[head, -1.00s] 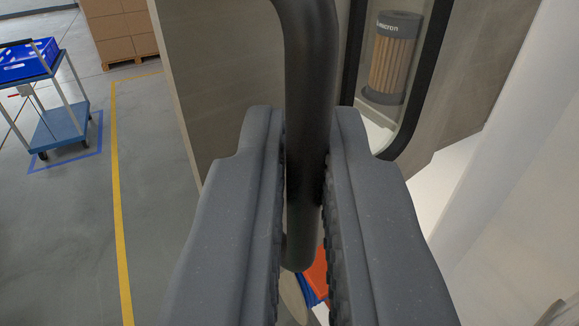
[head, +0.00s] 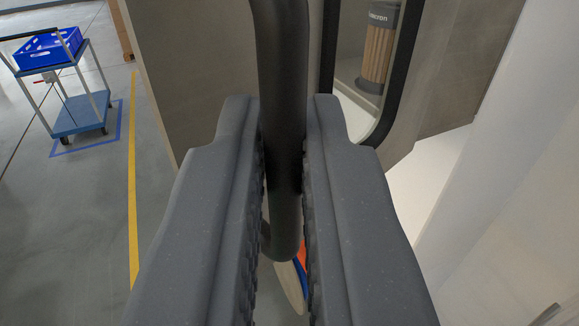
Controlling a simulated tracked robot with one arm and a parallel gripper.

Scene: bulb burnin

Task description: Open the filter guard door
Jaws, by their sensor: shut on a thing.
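My gripper (head: 284,185) is shut on a black vertical bar handle (head: 281,70) in the middle of the head view. The handle stands in front of a grey-beige door panel (head: 190,70) with a dark-edged window (head: 393,85). Through the window a pleated filter cartridge (head: 377,55) with a dark cap shows at the upper right. The door is swung out at an angle, and a pale interior shows to its right. The jaws hide part of the handle's lower length.
A blue cart (head: 78,116) carrying a blue crate (head: 48,48) stands at the left inside blue floor tape. A yellow line (head: 133,190) runs along the open grey floor. A pale wall (head: 500,190) is close on the right. Orange and blue items (head: 302,270) show below the handle.

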